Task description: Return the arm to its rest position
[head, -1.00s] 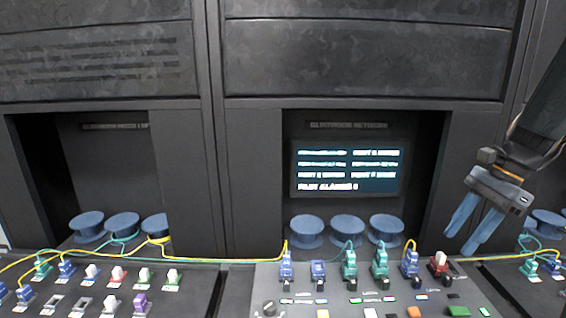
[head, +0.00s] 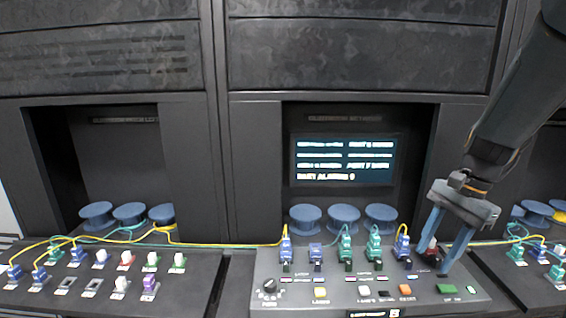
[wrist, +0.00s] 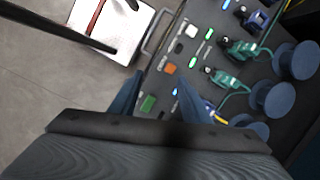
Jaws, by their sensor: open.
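My gripper (head: 433,266) is at the right of the head view, over the right end of the middle control panel (head: 335,291). Its two blue fingers are spread apart, pointing down, with nothing held between them. A red connector (head: 430,246) shows partly behind the fingers; I cannot tell from this view how far apart they are. In the wrist view, the fingers of my gripper (wrist: 160,95) are apart, with a green button (wrist: 149,103) and an orange button (wrist: 169,69) on the panel beyond them.
Blue and teal connectors (head: 347,252) stand upright in a row on the panel. Blue spools (head: 342,217) sit behind them below a lit screen (head: 345,160). Yellow and teal cables run across to the left panel (head: 190,281). A white board (wrist: 120,35) lies beyond the panel edge.

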